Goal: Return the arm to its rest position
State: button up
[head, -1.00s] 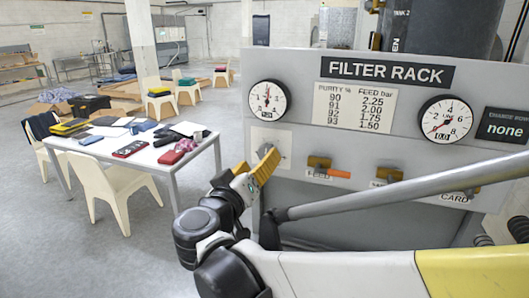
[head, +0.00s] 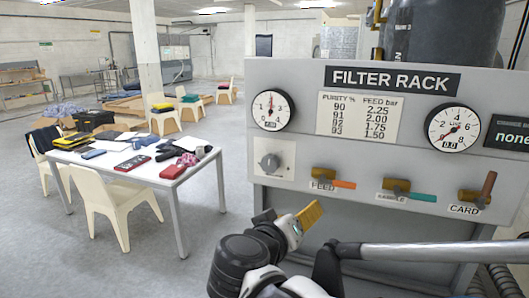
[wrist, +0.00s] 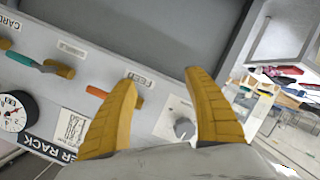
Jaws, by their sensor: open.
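My gripper (head: 308,216) has yellow fingers and sits low in front of the filter rack (head: 300,220), below the grey knob and the FEED valve. In the wrist view its two fingers (wrist: 160,105) are spread apart with nothing between them. My arm comes in from the lower right of the head view. The filter rack panel carries a grey knob (head: 270,163), a FEED valve (head: 325,176) with an orange handle, a SAMPLE valve (head: 398,187) with a teal handle, and a CARD valve (head: 475,196) with a brown handle standing up.
A white table (head: 172,171) with books and cloths stands at the left, with cream chairs (head: 113,205) around it. Two round gauges and a pressure chart (head: 357,114) are on the panel. The floor (head: 105,262) between table and rack is open.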

jog(key=s+d+f+g+y+b, duration=0.1)
jog(key=s+d+f+g+b, duration=0.4)
jog(key=d+f, duration=0.6)
jog(key=s+d+f+m+g+y+b, duration=0.1)
jog(key=s+f+y+b, duration=0.3)
jog(key=s+f, duration=0.7)
jog(key=shift+s+d+m+y, duration=0.15)
jog(key=shift+m+y, duration=0.35)
jog(key=shift+y, duration=0.2)
dwell(1.3)
